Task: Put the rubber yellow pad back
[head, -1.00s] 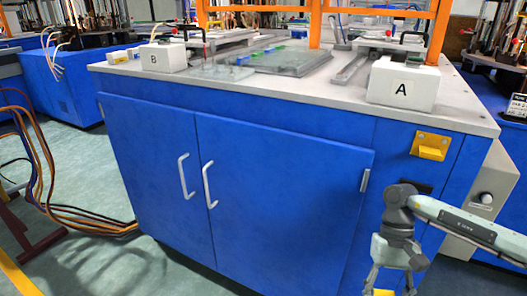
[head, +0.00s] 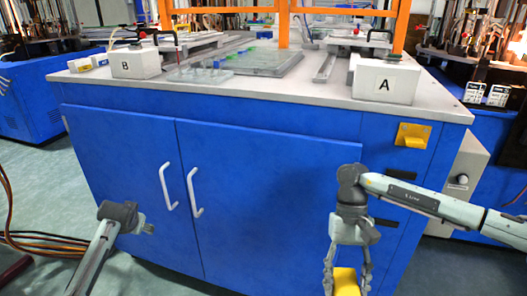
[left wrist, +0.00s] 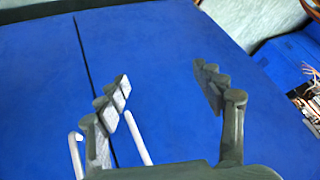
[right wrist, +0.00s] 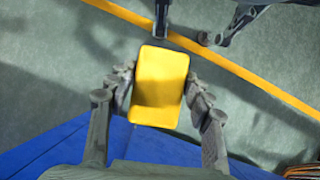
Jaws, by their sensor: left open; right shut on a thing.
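The yellow rubber pad (right wrist: 160,88) is a rounded block between the fingers of my right gripper (right wrist: 157,92), which is shut on it. In the head view the pad (head: 346,281) hangs below my right gripper (head: 347,272) at the bottom edge, partly cut off, in front of the blue cabinet. A yellow bracket (head: 412,135) is fixed to the cabinet's upper right front, above and to the right of this gripper. My left gripper (left wrist: 163,88) is open and empty in front of the cabinet doors. In the head view it is at the lower left (head: 142,226).
The blue cabinet (head: 260,190) has two shut doors with white handles. On its top (head: 290,90) stand white blocks marked A (head: 385,82) and B (head: 136,64), a grey plate and orange posts. Cables lie on the floor at left. Open floor shows left and right.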

